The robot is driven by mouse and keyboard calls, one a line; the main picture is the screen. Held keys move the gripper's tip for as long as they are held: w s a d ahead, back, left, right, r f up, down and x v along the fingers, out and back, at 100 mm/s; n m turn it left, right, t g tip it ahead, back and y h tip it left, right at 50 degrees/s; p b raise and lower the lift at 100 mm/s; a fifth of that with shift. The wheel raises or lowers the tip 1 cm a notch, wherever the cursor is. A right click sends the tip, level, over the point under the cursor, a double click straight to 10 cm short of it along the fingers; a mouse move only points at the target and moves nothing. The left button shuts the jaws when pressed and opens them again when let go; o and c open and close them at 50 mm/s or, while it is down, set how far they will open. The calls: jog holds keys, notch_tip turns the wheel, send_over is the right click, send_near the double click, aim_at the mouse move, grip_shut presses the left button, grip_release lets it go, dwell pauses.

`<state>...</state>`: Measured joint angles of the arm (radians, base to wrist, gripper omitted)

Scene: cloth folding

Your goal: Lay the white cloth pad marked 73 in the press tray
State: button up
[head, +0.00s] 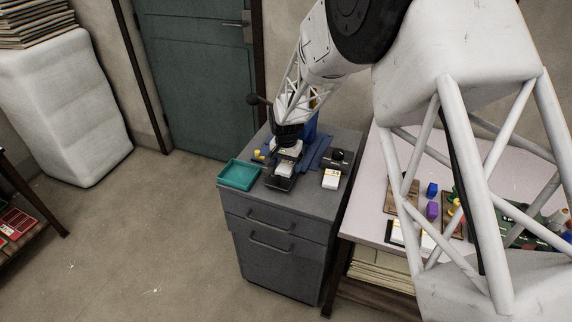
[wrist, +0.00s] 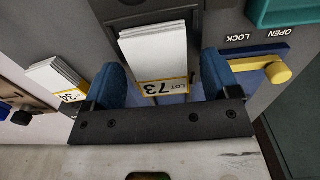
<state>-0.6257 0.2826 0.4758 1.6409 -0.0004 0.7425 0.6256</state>
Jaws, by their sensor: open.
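The white cloth pad marked 73 (wrist: 150,52) has a yellow-edged label, reading upside down in the wrist view. It lies between the blue fingers of my gripper (wrist: 161,72), which is open, with a visible gap at the right finger. The pad's far end reaches toward a dark, grey-edged tray (wrist: 112,12), perhaps the press tray; I cannot tell if they touch. In the head view my gripper (head: 288,146) is low over the grey cabinet, and the dark tray (head: 279,184) is just in front of it. My gripper partly hides the pad there.
A second white pad marked 34 (wrist: 56,80) lies to the left in the wrist view. A teal tray (head: 238,175) stands at the cabinet's left edge. A yellow-knobbed lever (wrist: 277,72) sits beside OPEN and LOCK lettering. A black-knobbed device (head: 339,157) stands at right.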

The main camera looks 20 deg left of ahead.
aim_at(288, 166)
notch_tip(288, 166, up, 12)
dwell(0.6)
dwell(0.8)
jog(key=s+d+r, duration=0.4)
jog(key=d+r, duration=0.1)
jog(key=d, duration=0.5)
jog(key=s+d+r+t, duration=0.1)
jog(key=s+d+r, duration=0.4)
jog(key=d, duration=0.5)
jog(key=s+d+r, duration=0.2)
jog(key=d+r, duration=0.4)
jog(key=d, duration=0.4)
jog(key=s+d, duration=0.9)
jog(key=s, duration=0.4)
jog(key=s+d+t, duration=0.1)
jog(key=s+d, duration=0.8)
jog(key=s, duration=0.4)
jog(key=shift+d+r+t, duration=0.15)
jog(key=shift+d+t, duration=0.05)
jog(key=shift+t, duration=0.1)
